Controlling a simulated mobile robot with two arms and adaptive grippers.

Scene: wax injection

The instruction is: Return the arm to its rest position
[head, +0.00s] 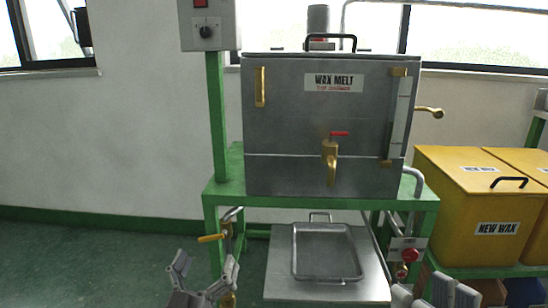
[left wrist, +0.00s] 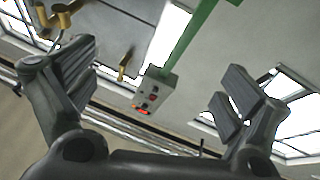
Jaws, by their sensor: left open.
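My left gripper (head: 203,278) shows at the bottom of the head view, left of the tray and in front of the green stand. It is open, with nothing between its fingers. In the left wrist view its two fingers (left wrist: 155,95) stand wide apart, with the grey control box and ceiling-side background beyond them. My right gripper (head: 436,292) shows only in part at the bottom edge, right of the tray, and its jaw state is unclear.
The grey WAX MELT tank (head: 290,120) with a brass tap (head: 330,162) stands on a green stand (head: 318,208). A metal tray (head: 357,274) sits on a plate below. Yellow NEW WAX boxes (head: 458,195) stand at right. Green floor at left is clear.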

